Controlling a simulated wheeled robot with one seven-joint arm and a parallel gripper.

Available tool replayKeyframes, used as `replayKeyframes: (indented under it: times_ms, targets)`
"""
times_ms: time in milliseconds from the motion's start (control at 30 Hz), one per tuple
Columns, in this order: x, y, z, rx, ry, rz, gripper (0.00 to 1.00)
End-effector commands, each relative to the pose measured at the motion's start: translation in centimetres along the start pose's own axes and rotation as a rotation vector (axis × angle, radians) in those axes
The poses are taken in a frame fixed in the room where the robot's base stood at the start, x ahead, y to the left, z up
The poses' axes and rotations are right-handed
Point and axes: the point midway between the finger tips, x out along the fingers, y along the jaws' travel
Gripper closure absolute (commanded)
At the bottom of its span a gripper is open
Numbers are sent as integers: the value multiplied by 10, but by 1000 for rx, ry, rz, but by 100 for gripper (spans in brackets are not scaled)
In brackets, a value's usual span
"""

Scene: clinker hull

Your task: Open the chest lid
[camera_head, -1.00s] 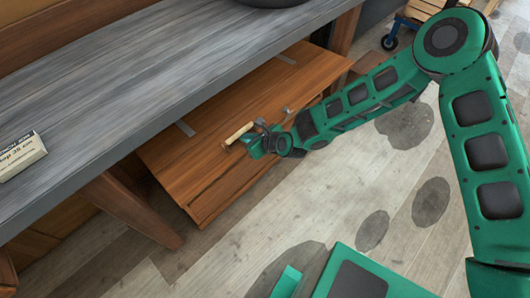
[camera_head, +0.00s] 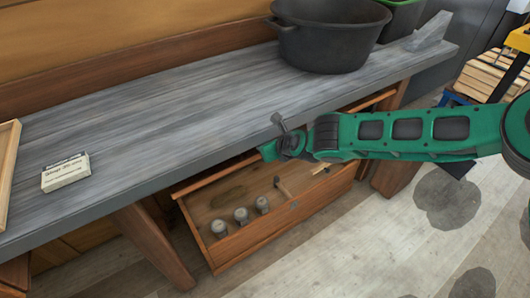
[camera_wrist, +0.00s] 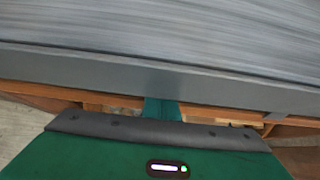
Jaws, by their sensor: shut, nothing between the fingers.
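The wooden chest (camera_head: 262,238) stands on the floor under the grey bench. Its lid (camera_head: 222,177) is raised, with its edge showing just below the bench's front edge, and the inside is in view. Several small grey cylindrical items and a hammer-like tool (camera_head: 283,188) lie inside. My green gripper (camera_head: 268,150) is shut and empty, at the bench's front edge above the chest opening. The wrist view shows the gripper (camera_wrist: 162,108) close below the bench edge, over brown wood. Whether it touches the lid I cannot tell.
The grey bench top (camera_head: 170,120) overhangs the chest. On it are a black pot (camera_head: 328,35), a small white box (camera_head: 66,172) and a wooden tray edge (camera_head: 8,165).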

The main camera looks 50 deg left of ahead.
Motion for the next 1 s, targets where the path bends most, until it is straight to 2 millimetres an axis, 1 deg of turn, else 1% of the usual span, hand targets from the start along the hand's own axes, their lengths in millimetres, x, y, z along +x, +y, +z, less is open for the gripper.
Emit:
replayKeyframes:
  times_ms: [33, 567, 667, 733, 1000]
  targets:
    - [0, 4, 8, 2, -16, 8, 100]
    - [-4, 2, 12, 6, -24, 5, 100]
    - [-12, 0, 12, 6, -25, 3, 100]
    - [-23, -1, 11, 5, -23, 2, 100]
    - [-74, -6, 5, 5, -12, -5, 100]
